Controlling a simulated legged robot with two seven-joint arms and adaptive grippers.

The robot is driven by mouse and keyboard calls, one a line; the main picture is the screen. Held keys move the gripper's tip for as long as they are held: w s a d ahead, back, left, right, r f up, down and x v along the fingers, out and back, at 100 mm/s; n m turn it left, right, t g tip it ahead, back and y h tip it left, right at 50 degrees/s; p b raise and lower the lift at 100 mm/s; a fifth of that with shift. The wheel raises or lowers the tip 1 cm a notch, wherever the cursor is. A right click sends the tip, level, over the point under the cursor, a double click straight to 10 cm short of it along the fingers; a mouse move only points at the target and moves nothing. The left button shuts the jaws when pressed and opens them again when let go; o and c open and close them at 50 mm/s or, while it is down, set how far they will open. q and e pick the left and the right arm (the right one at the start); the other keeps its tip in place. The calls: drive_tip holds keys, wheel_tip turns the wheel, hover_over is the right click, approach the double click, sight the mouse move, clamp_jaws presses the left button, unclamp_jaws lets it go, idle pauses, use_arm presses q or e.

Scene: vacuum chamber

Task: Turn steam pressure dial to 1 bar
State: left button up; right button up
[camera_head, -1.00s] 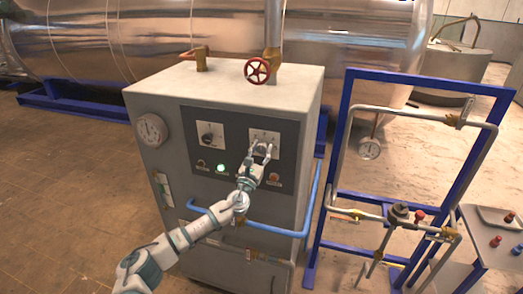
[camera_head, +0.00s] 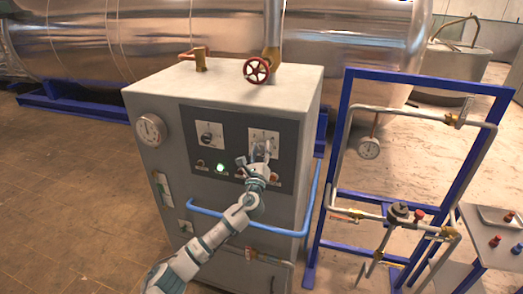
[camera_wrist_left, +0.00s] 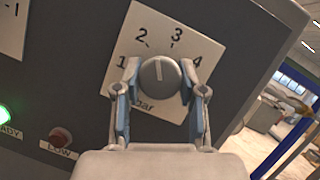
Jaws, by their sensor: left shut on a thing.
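The pressure dial (camera_wrist_left: 160,75) is a round grey knob on a white plate (camera_wrist_left: 190,25) marked 1, 2, 3, 4 and "bar". Its white pointer line points up in the left wrist view, roughly between 2 and 3. My left gripper (camera_wrist_left: 159,82) is shut on the knob, with one finger on each side. In the head view, my left gripper (camera_head: 260,158) is at the right-hand plate (camera_head: 263,137) of the dark control panel and partly hides the dial. My right gripper is not in view.
A second knob (camera_head: 208,137) is left on the panel. Below are a lit green lamp (camera_head: 221,168) and a red LOW lamp (camera_wrist_left: 61,134). A round gauge (camera_head: 151,130) is on the cabinet's left. A blue rail (camera_head: 250,226) runs in front; a blue pipe frame (camera_head: 345,110) stands right.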

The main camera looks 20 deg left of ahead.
use_arm(q)
drive_tip(key=n, duration=0.2)
drive_tip(key=n+y, duration=0.1)
drive_tip(key=n, duration=0.1)
drive_tip(key=shift+r+g+y, duration=0.15)
drive_tip(key=shift+g+y, duration=0.15)
drive_tip(key=shift+g, duration=0.1)
drive_tip(key=n, duration=0.2)
drive_tip(key=n+g+y+p, duration=0.1)
drive_tip(key=n, duration=0.1)
drive_tip(key=shift+n+g+y+p, duration=0.3)
drive_tip(key=n+g+p, duration=0.1)
drive_tip(key=n, duration=0.1)
drive_tip(key=n+g+p, duration=0.1)
drive_tip(key=n, duration=0.2)
drive_tip(key=shift+d+r, duration=0.1)
drive_tip(key=shift+n+g+p, duration=0.4)
drive_tip(key=shift+n+p, duration=0.3)
drive_tip(key=shift+n, duration=0.3)
drive_tip(key=shift+f, duration=0.25)
drive_tip(key=o, duration=1.2)
drive_tip(key=shift+c, duration=0.2)
drive_tip(key=v, duration=1.1)
drive_tip(key=shift+s+d, duration=0.2)
drive_tip(key=shift+s, duration=0.15)
